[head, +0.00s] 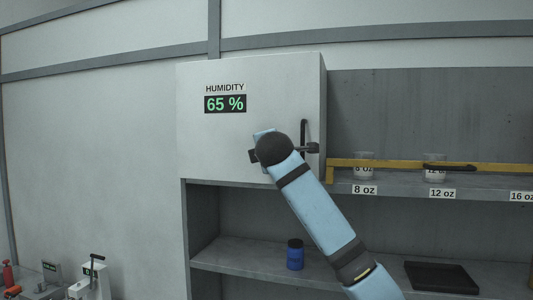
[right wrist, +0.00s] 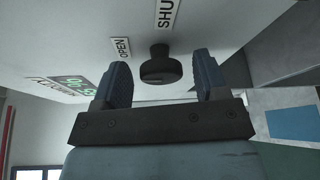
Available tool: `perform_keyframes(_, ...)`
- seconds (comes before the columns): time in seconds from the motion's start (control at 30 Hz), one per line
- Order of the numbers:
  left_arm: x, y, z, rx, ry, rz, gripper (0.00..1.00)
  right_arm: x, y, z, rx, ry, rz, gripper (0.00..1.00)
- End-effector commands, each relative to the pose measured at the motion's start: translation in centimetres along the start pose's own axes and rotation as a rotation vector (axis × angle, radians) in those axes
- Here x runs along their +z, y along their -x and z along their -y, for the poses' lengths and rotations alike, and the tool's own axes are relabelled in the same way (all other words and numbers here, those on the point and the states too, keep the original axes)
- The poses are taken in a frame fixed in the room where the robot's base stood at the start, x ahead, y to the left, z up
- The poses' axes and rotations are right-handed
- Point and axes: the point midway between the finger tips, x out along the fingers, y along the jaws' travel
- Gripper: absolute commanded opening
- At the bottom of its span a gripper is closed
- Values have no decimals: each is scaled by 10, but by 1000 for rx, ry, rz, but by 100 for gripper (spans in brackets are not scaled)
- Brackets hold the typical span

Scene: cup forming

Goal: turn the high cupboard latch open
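The high cupboard (head: 262,74) is a pale box with a humidity display on its front. In the right wrist view the latch (right wrist: 160,70) is a dark round knob on the pale door, with an OPEN label (right wrist: 121,48) to its left and a SHUT label (right wrist: 167,12) above it. My right gripper (right wrist: 161,62) is open, with its blue-grey fingers on either side of the knob and a visible gap at each side. In the head view my right arm's wrist covers the latch area. My left gripper is not in view.
A dark upright handle (head: 304,137) is on the door's right side. A blue jar (head: 295,254) and a black tray (head: 440,277) stand on the lower shelf.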

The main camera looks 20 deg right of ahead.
Motion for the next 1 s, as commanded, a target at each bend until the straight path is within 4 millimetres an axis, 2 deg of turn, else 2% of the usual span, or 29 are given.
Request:
perform_keyframes(0.27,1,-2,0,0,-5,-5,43,-1,7,2,-1,0,-1,67)
perform_keyframes(0.37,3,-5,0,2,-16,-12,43,-2,22,4,1,0,-2,67)
perform_keyframes(0.7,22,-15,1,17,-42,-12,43,-1,99,3,4,0,-1,67)
perform_keyframes(0.83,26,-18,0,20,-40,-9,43,-1,120,2,3,-1,-1,67)
perform_keyframes(1.0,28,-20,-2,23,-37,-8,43,0,135,1,0,-1,0,67)
